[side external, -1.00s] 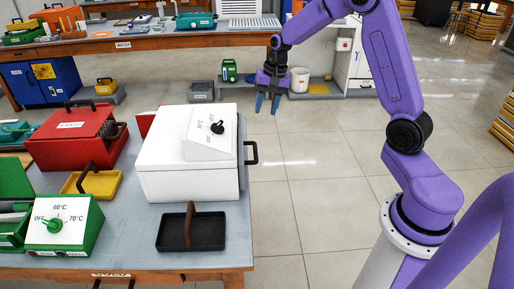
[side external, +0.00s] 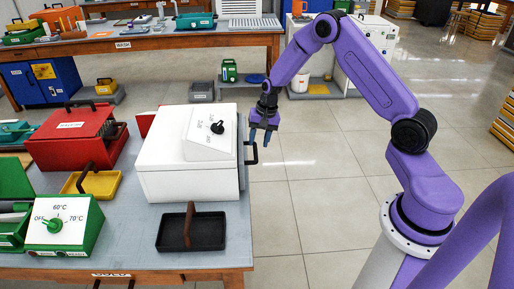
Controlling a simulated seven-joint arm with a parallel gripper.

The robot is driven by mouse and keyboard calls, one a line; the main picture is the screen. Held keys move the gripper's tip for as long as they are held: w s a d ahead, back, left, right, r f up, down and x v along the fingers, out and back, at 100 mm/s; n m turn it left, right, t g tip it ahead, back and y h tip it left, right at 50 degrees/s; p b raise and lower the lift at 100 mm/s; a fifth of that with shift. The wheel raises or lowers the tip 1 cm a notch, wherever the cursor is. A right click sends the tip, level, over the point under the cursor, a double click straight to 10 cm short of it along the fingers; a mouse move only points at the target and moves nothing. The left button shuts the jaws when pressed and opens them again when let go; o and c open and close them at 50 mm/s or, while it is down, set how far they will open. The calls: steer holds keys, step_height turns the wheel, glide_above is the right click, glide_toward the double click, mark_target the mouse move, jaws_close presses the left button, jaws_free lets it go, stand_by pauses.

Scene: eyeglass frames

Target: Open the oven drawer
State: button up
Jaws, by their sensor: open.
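The oven is a white box (side external: 180,165) on the grey table, with a slanted panel (side external: 205,138) and a black knob on top. A black handle (side external: 252,158) sticks out from its right side, on what looks like the drawer front (side external: 241,165). The drawer looks shut. Nothing is seen between the fingers apart from possibly the handle.
A black tray (side external: 206,234) with a brown handle lies in front of the oven. A red box (side external: 75,138), a yellow tray (side external: 100,185) and a green dial box (side external: 65,228) stand to the left.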

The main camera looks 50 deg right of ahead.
mark_target(256, 151)
steer(key=shift+w+a+f, duration=0.15)
steer(key=shift+f, duration=0.8)
steer(key=shift+w+a+f, duration=0.1)
steer(key=shift+f, duration=0.85)
jaws_close()
